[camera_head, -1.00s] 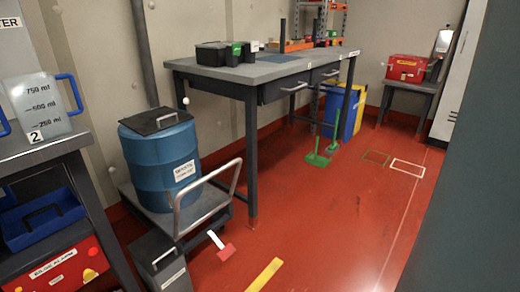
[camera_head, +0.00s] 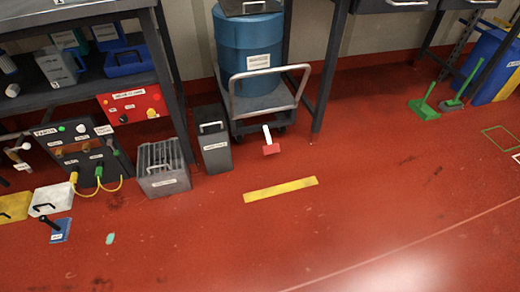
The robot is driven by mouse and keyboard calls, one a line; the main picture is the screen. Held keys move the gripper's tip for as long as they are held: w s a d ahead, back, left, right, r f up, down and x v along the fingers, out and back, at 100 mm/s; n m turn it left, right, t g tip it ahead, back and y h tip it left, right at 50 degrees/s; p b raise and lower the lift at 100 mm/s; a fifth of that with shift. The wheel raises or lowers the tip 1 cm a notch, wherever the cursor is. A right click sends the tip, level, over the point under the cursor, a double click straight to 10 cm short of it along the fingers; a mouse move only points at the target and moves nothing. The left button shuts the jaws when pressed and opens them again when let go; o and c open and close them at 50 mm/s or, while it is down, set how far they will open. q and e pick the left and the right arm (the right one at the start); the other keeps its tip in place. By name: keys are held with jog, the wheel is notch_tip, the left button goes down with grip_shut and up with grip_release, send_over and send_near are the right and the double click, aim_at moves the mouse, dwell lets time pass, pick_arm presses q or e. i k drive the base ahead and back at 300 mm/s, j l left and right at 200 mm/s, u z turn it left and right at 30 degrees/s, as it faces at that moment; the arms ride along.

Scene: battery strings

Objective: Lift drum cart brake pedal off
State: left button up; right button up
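The drum cart (camera_head: 262,102) stands against the back wall with a blue drum (camera_head: 248,45) on its deck. Its grey tubular handle (camera_head: 232,98) faces me. The brake pedal (camera_head: 270,148) is a red pad on a white arm, sticking out low at the front of the cart, angled down close to the red floor. Whether the pad touches the floor is too small to tell. Neither of my grippers is in view.
A dark grey bin (camera_head: 213,142) stands just left of the cart. A grey ribbed box (camera_head: 163,168) and a black panel with cables (camera_head: 85,152) are further left. A yellow floor strip (camera_head: 281,189) lies in front. The floor (camera_head: 330,225) there is clear.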

aim_at(271, 148)
jog(key=k+l, duration=0.15)
jog(key=l, duration=0.25)
jog(key=i+l+u, duration=0.2)
jog(key=i+l, duration=0.15)
jog(key=i+l+u, duration=0.15)
jog(key=i+l, duration=0.15)
jog(key=l, duration=0.15)
jog(key=i+l+u, duration=0.2)
jog(key=l, duration=0.25)
jog(key=i, duration=0.05)
